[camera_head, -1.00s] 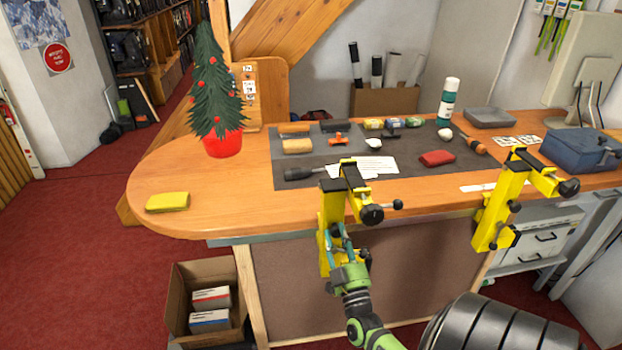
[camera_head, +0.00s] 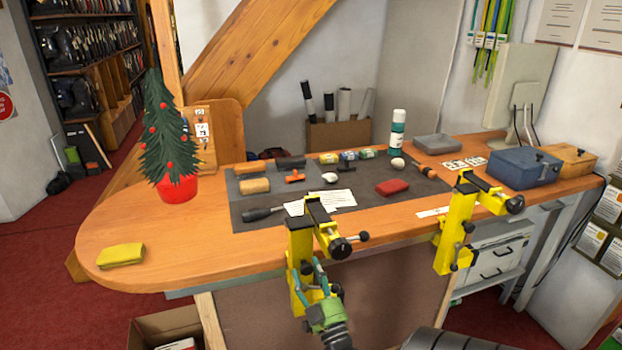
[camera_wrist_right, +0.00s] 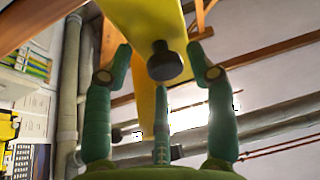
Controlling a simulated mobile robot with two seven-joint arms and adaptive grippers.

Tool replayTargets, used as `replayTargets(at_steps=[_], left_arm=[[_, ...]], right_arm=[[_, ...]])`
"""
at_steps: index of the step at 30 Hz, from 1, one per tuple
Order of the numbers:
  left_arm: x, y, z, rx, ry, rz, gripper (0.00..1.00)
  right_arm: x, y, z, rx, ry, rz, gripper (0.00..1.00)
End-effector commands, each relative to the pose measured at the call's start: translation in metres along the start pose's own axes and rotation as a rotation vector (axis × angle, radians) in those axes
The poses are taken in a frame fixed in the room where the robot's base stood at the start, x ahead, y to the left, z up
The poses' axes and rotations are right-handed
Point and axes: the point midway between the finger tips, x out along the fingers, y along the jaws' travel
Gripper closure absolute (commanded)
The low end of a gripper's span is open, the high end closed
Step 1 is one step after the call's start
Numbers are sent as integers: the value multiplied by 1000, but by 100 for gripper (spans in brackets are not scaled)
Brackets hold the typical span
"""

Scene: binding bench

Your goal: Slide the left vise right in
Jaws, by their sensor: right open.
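My right gripper (camera_head: 314,280) is at that lower part, below the edge. In the right wrist view the open green fingers (camera_wrist_right: 160,52) stand on either side of a black knob (camera_wrist_right: 165,62) on the vise's yellow body (camera_wrist_right: 145,18). I cannot tell if they touch it. The right vise (camera_head: 455,235) is a similar yellow one farther right. My left gripper is out of view.
The wooden bench top (camera_head: 205,245) carries a dark mat (camera_head: 370,208) with tools, papers and a red block (camera_head: 392,187). A yellow sponge-like block (camera_head: 120,255) and a potted small tree (camera_head: 177,187) are at left. A cardboard box (camera_head: 165,328) stands on the floor below.

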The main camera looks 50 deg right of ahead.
Motion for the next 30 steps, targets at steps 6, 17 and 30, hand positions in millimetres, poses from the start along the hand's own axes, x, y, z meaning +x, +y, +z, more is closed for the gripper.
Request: replayTargets(at_steps=[6,17,30], left_arm=[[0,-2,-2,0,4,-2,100],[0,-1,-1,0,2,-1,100],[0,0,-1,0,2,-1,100]], right_arm=[[-19,-1,2,0,-5,-2,44],[-93,1,1,0,-4,0,44],[-120,1,0,1,1,1,44]])
